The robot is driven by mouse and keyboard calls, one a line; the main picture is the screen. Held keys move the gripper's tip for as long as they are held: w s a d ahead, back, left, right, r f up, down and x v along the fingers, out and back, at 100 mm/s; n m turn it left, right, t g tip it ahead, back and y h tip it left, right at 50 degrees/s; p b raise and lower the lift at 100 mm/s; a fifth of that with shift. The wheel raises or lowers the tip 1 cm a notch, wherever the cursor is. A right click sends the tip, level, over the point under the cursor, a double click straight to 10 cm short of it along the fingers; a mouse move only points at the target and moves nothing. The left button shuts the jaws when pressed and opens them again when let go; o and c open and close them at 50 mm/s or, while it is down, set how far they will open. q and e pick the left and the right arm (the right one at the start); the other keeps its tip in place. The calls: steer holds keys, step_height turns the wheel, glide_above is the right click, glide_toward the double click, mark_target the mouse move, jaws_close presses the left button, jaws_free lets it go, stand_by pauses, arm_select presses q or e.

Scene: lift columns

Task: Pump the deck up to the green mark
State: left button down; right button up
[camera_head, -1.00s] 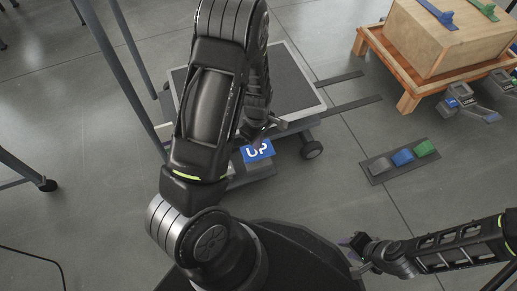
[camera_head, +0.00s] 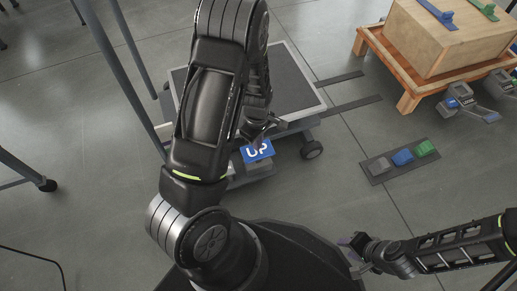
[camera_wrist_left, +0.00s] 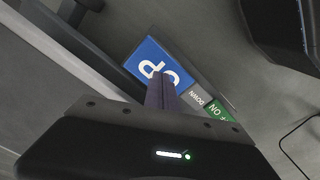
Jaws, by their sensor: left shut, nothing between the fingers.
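The lift cart's deck (camera_head: 296,88) has a dark top with a light rim and is partly hidden behind my left arm. The blue UP pedal (camera_head: 262,150) sits low at the cart's near side; it also shows in the left wrist view (camera_wrist_left: 148,52). My left gripper (camera_head: 262,136) is shut and empty, pointing down at the UP pedal; in the wrist view its fingertips (camera_wrist_left: 161,86) overlap the pedal's lettering. I cannot tell whether they touch. A grey DOWN pedal (camera_wrist_left: 199,97) and a green pedal (camera_wrist_left: 217,112) lie beside it. My right gripper (camera_head: 356,257) is low at the right, away from the cart. I cannot make out a green mark.
A floor plate (camera_head: 378,178) with grey, blue and green blocks lies right of the cart. Grey metal legs (camera_head: 125,75) stand at the left.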

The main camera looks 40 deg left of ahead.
mark_target(257, 153)
arm_select(q)
steer(key=shift+f+b, duration=2.3)
steer(key=shift+f, duration=1)
step_height(257, 153, up, 7)
steer(key=p, duration=0.6)
steer(key=shift+f, duration=0.2)
steer(key=shift+f, duration=0.15)
steer(key=shift+f+b, duration=2.3)
steer(key=shift+f, duration=0.85)
step_height(257, 153, up, 7)
steer(key=p, duration=0.6)
steer(key=shift+f, duration=0.2)
